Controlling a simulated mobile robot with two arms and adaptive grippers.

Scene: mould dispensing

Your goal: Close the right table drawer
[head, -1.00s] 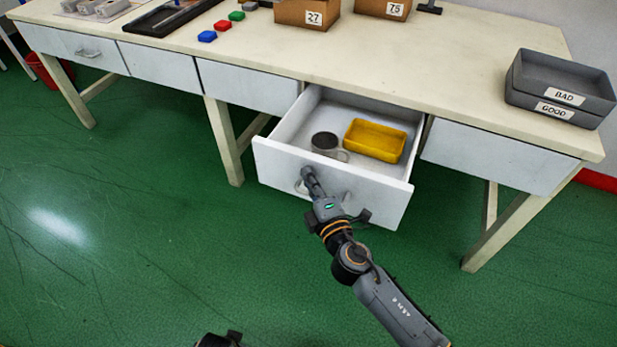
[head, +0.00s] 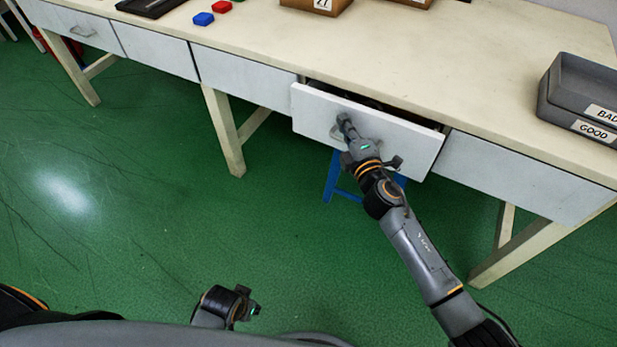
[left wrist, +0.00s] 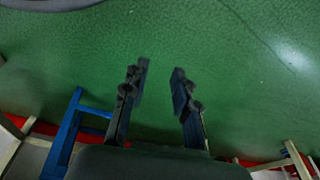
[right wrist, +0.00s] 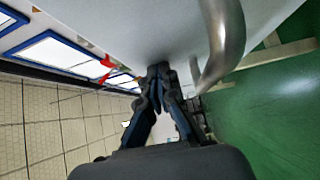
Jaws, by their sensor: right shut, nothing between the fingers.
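The right table drawer (head: 400,135) has a white front and stands a little out from the table, with a narrow dark gap along its top. Its contents are almost hidden. My right gripper (head: 343,118) is shut and empty, its tips against the drawer front beside the metal handle. In the right wrist view the shut fingers (right wrist: 158,70) meet the white front, and the curved handle (right wrist: 222,45) is just to their right. My left gripper (head: 250,307) is low at the front of the head view, away from the drawer. In the left wrist view its fingers (left wrist: 158,85) are apart and empty over the floor.
The long cream table (head: 420,60) carries grey stacked trays (head: 585,100) at the right, cardboard boxes at the back and small coloured blocks (head: 204,19). A blue stool (head: 333,180) stands beneath the drawer. The green floor in front is clear.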

